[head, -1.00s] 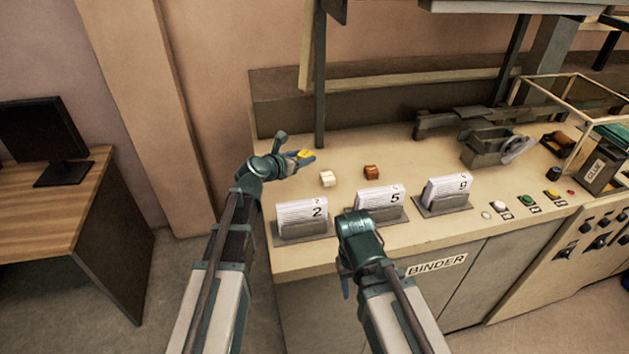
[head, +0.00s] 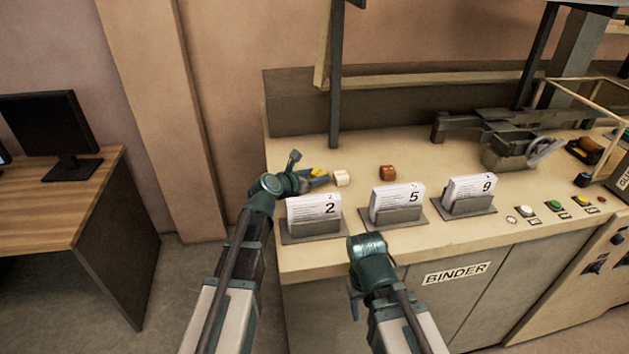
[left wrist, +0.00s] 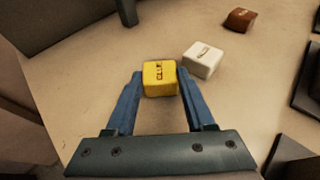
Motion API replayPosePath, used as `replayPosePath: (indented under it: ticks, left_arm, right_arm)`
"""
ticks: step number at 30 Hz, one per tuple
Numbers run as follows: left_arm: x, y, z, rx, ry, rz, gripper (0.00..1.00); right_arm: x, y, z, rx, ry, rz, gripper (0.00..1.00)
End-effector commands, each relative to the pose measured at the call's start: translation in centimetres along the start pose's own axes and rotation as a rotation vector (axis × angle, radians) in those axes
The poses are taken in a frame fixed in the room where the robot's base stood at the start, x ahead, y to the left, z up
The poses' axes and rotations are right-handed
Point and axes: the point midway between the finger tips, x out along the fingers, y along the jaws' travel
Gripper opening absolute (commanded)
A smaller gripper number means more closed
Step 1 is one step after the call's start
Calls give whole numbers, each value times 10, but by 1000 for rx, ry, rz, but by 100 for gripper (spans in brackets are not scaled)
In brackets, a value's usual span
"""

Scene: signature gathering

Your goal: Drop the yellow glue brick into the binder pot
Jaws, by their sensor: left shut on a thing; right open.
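The yellow glue brick (head: 318,172) is between the fingers of my left gripper (head: 322,177), at the left part of the counter. The left wrist view shows the brick (left wrist: 159,78) at the blue fingertips (left wrist: 160,84), marked side up. The gripper is shut on it; I cannot tell whether it touches the counter. A dark pot with a "GLUE" label (head: 622,178) is cut off at the right edge, so its opening is not seen. My right gripper (head: 354,308) is open in front of the counter, mostly hidden by its own wrist.
A white brick (head: 341,178) lies right beside the held brick, and a brown brick (head: 387,172) farther right. Three card holders (head: 397,213) line the front edge. A dark post (head: 335,95) rises behind the bricks. A metal machine (head: 495,137) stands at the right.

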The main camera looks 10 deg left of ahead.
Motion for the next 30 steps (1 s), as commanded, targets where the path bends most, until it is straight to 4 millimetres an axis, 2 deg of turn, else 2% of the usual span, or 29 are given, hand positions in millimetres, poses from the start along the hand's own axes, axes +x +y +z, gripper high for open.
replayPosePath:
  ticks: [8,9,13,26,30]
  left_arm:
    - [1,0,-3,0,0,0,0]
    - [1,0,-2,0,0,0,59]
    - [1,0,-1,0,0,0,83]
    - [-1,0,3,0,0,0,84]
    - [-18,0,3,-1,0,1,84]
  right_arm:
    - [3,0,0,0,0,0,50]
    - [2,0,0,0,0,0,50]
    - [2,0,0,0,0,0,50]
    - [-3,0,0,0,0,0,50]
    - [-9,1,1,0,0,0,50]
